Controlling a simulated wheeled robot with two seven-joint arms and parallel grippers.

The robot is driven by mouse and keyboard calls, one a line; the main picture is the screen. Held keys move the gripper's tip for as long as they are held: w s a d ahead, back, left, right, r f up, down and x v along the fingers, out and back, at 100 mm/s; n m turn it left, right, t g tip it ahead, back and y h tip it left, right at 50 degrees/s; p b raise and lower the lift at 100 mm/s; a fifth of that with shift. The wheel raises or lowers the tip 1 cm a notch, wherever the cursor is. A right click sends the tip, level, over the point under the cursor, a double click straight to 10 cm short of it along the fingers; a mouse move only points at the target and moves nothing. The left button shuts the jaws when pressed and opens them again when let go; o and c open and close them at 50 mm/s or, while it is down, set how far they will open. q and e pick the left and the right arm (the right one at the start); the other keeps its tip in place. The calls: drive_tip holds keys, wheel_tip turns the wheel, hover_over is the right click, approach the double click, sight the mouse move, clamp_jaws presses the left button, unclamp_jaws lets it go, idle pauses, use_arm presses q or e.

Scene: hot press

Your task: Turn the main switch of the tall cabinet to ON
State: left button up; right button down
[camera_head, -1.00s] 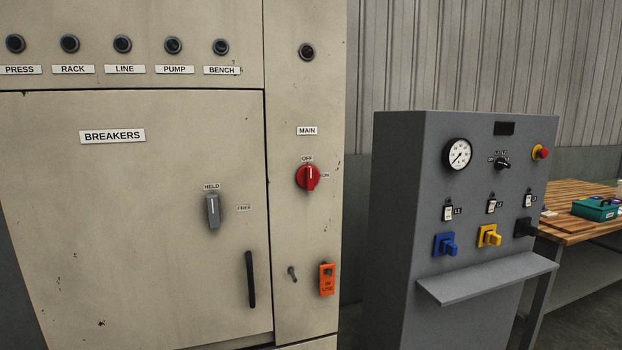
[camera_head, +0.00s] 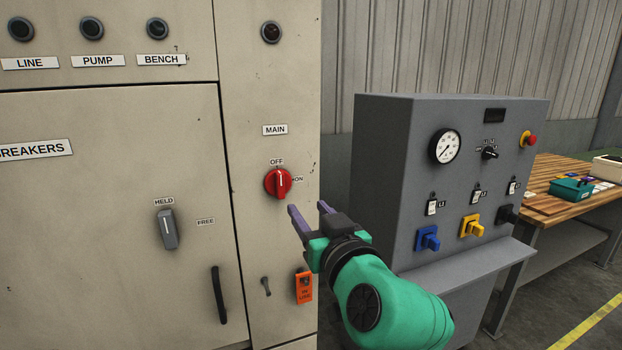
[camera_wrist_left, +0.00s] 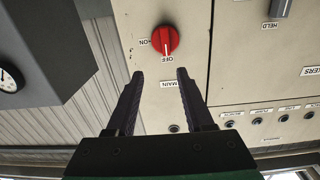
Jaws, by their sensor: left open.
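The red main switch (camera_head: 278,184) is a round knob on the narrow right panel of the tall beige cabinet (camera_head: 262,90). Its white mark points up to OFF; the ON label (camera_head: 299,180) is to its right. My left gripper (camera_head: 309,207) is open and empty, its fingers just right of and below the knob in the head view, apart from it. In the left wrist view the picture is upside down; the knob (camera_wrist_left: 165,40) shows beyond and between the open fingertips (camera_wrist_left: 160,74), its mark toward OFF. My right gripper is not in view.
A grey lever (camera_head: 166,229) at HELD and a black door handle (camera_head: 219,295) are on the cabinet door. A grey console (camera_head: 385,190) stands right, a wooden bench (camera_head: 560,215) beyond.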

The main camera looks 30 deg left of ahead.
sight(281, 179)
use_arm(q)
drive_tip(key=shift+n, duration=0.3)
drive_tip(key=p+x, duration=0.1)
drive_tip(key=x, duration=0.3)
drive_tip(key=p+x, duration=0.2)
drive_tip(key=x, duration=0.2)
drive_tip(key=s+r+p+x, duration=0.1)
drive_tip(key=p+x, duration=0.1)
drive_tip(key=x, duration=0.3)
drive_tip(key=shift+a, duration=0.45)
drive_tip(key=shift+w+a+f, duration=0.15)
drive_tip(key=shift+w+a, duration=0.1)
drive_tip(key=shift+a, duration=0.1)
clamp_jaws()
